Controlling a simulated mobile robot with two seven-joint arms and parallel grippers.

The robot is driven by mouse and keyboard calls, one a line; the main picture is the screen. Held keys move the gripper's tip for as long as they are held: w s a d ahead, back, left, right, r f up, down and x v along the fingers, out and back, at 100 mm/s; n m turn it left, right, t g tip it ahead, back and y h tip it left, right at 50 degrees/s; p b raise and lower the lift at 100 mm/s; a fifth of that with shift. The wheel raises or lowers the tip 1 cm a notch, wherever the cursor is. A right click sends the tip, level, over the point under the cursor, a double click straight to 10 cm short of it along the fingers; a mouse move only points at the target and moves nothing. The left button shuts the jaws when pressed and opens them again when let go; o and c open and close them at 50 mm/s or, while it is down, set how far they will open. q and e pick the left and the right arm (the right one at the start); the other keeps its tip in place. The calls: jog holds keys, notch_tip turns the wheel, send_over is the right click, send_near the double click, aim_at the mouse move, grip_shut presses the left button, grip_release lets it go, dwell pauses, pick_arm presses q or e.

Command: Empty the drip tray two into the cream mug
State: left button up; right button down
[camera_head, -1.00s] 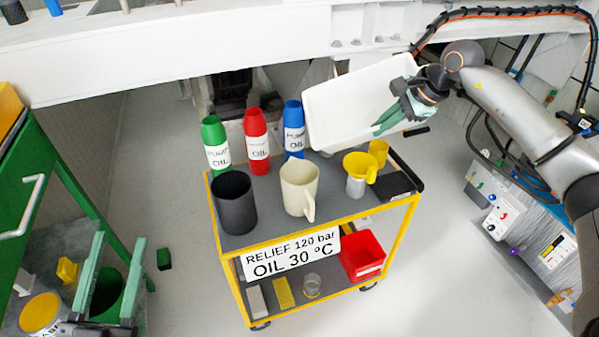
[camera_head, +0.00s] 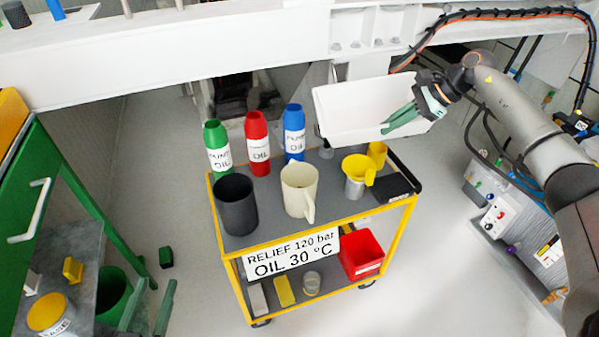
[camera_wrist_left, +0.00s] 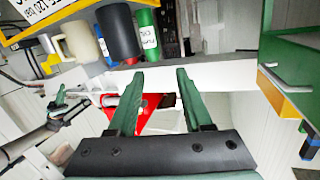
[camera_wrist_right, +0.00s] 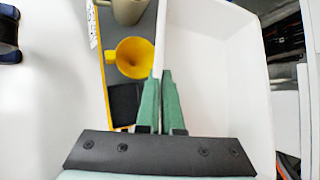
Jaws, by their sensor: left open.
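The white drip tray (camera_head: 350,105) hangs in the air behind and right of the cream mug (camera_head: 299,190); its visible inside is plain white. My right gripper (camera_head: 386,128) is closed on the tray's wall, and in the right wrist view its fingers (camera_wrist_right: 157,74) sit close together at the tray's edge (camera_wrist_right: 205,60). The cream mug stands upright on the trolley's top, its handle toward the front right; its inside bottom is hidden. My left gripper (camera_head: 156,290) is open and empty at the lower left, far from the mug.
A white beam (camera_head: 200,50) crosses behind. A green bench (camera_head: 30,210) stands at left.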

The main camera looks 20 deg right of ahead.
jog(key=shift+w+d+y, duration=0.25)
jog(key=shift+d+y, duration=0.15)
jog(key=shift+d, duration=0.05)
jog(key=shift+w+d+f+m+y+b, duration=0.1)
jog(key=shift+d+f+m+y+b, duration=0.15)
jog(key=shift+b, duration=0.2)
pick_arm(q)
jog(key=shift+w+d+r+m+t+h, duration=0.1)
jog(key=shift+r+m+t+h, duration=0.2)
jog(key=shift+r, duration=0.7)
jog(key=shift+r+m+t+h, duration=0.15)
jog(key=shift+r+t, duration=0.3)
jog(key=shift+r, duration=0.5)
jog(key=shift+w+d+r+m+t+h, duration=0.15)
jog(key=shift+r+t+h, duration=0.15)
jog(key=shift+r, duration=0.7)
pick_arm(e)
jog(key=shift+d+y, duration=0.25)
pick_arm(q)
jog(key=shift+s+a, duration=0.1)
